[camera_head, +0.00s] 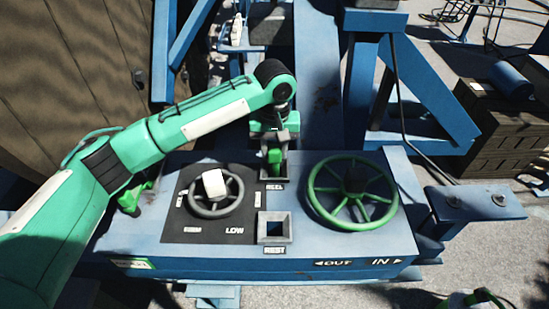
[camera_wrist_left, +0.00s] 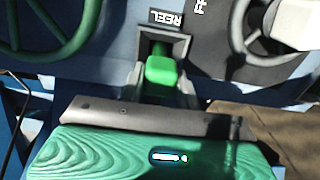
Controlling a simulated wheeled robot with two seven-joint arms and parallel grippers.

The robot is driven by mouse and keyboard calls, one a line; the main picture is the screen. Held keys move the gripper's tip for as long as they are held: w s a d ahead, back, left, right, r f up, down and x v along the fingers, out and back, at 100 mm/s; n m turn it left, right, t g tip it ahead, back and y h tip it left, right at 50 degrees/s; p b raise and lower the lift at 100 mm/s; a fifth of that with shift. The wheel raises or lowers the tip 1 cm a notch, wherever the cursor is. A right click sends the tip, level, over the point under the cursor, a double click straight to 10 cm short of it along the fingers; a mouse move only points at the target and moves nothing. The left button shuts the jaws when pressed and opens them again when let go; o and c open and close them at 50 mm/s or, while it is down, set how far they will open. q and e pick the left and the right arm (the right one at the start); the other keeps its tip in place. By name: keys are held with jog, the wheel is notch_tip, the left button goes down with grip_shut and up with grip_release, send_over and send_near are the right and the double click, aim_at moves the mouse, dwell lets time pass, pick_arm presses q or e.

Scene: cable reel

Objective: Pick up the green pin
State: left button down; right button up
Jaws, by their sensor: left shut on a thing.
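The green pin (camera_head: 274,157) is at the square socket marked REEL (camera_head: 289,172), at the back of the blue control panel. My left gripper (camera_head: 275,148) reaches down over it from behind and is shut on it. In the left wrist view the pin's green block (camera_wrist_left: 161,70) shows between the grey fingers, at the dark opening of the REEL socket (camera_wrist_left: 183,44). The lower part of the pin is hidden, so I cannot tell how deep it sits. A second square socket, marked REST (camera_head: 273,214), is empty near the front.
A green handwheel (camera_head: 313,198) stands right of the sockets. A smaller grey wheel with a white knob (camera_head: 213,184) stands to their left, on a dark plate marked LOW. Blue frame beams (camera_head: 430,95) rise behind. A dark crate (camera_head: 500,130) stands at the right.

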pick_arm(q)
notch_tip(320, 180, up, 28)
jog(key=p, duration=1)
jog(key=shift+f, duration=0.15)
dwell(0.9)
dwell(1.0)
